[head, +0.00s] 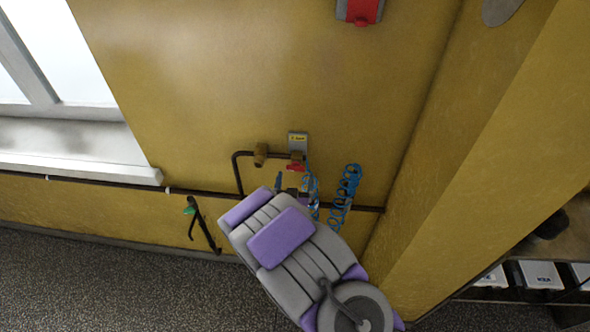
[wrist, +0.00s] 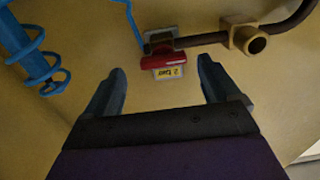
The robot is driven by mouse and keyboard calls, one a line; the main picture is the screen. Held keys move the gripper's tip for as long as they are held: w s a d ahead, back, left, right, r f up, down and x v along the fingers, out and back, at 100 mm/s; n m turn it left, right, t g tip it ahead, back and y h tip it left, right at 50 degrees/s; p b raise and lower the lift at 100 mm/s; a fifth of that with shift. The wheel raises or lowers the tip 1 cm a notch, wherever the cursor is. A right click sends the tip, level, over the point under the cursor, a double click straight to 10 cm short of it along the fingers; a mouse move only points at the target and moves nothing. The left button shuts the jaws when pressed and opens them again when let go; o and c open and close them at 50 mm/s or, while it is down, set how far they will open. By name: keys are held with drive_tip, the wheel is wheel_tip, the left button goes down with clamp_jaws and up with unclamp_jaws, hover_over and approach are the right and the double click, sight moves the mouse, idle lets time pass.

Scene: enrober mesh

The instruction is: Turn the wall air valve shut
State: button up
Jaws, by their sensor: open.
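The wall air valve has a brass body (head: 296,157) and a small red handle (head: 295,167), on a dark pipe below a grey plate with a yellow label (head: 298,138). In the wrist view the red handle (wrist: 163,60) shows as a short bar beyond my fingertips, between them in the picture, with the label (wrist: 167,72) just below it. My gripper (wrist: 161,67) is open and empty, its two dark fingers apart and not visibly touching the handle. In the head view my gripper (head: 291,185) is just below the valve, partly hidden by my purple and grey arm.
Blue coiled hoses (head: 345,195) hang right of the valve, close to my gripper; a coil (wrist: 38,62) shows at left in the wrist view. A brass fitting (head: 261,154) sits left of the valve. A pipe (head: 110,187) runs low along the yellow wall. A pillar (head: 480,150) stands right.

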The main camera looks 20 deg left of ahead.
sight(295, 171)
drive_tip(key=x, duration=0.3)
drive_tip(key=shift+w+a, duration=0.15)
drive_tip(key=shift+w, duration=0.2)
drive_tip(key=shift+w+a, duration=0.45)
drive_tip(key=shift+w, duration=0.15)
drive_tip(key=shift+d, duration=0.2)
drive_tip(key=shift+d, duration=0.1)
drive_tip(key=shift+c, duration=1.4)
drive_tip(key=c, duration=0.8)
